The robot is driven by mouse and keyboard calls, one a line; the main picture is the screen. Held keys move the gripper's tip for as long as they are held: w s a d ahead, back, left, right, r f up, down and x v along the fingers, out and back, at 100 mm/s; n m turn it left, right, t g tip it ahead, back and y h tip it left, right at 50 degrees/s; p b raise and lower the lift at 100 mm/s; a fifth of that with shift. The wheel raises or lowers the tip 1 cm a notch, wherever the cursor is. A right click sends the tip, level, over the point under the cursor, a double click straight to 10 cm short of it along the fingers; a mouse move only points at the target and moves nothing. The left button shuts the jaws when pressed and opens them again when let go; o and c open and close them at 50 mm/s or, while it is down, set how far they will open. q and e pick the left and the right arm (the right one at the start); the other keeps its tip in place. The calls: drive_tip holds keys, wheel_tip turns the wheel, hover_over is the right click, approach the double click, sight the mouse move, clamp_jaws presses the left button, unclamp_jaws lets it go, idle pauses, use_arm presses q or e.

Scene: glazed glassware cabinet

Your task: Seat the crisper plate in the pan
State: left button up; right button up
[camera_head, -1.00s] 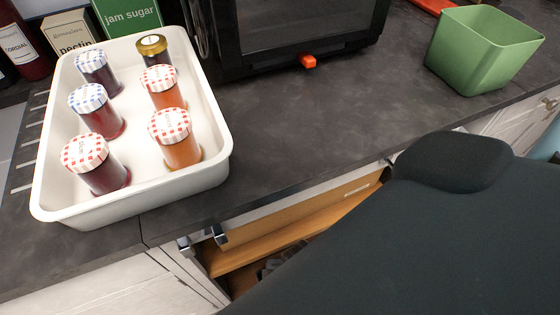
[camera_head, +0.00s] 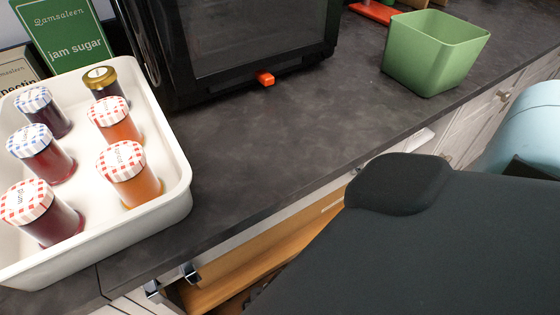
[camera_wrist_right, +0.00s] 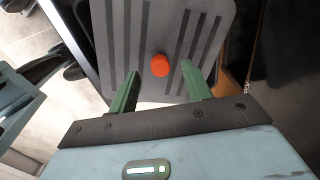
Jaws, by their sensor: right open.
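In the right wrist view a grey plate (camera_wrist_right: 165,30) with dark lengthwise grooves and a round orange knob (camera_wrist_right: 160,65) lies ahead of my right gripper; it looks like the crisper plate. My right gripper (camera_wrist_right: 163,85) is open. Its two green fingers point at the plate, one to each side of the knob, with visible gaps to it. I cannot tell whether the fingertips touch the plate. I cannot make out the pan for certain in either view. My left gripper is not in view, and the head view does not show the right one.
A black oven (camera_head: 245,45) with an orange tab (camera_head: 265,79) stands at the back of the dark worktop (camera_head: 260,135). A white tray (camera_head: 170,205) of several jam jars is left, a green bin (camera_head: 435,55) right. An open wooden drawer (camera_head: 225,285) lies below the front edge.

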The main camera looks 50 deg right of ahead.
wheel_tip(320, 180, down, 2)
drive_tip(key=shift+f+b, duration=0.15)
drive_tip(key=shift+b, duration=0.25)
clamp_jaws()
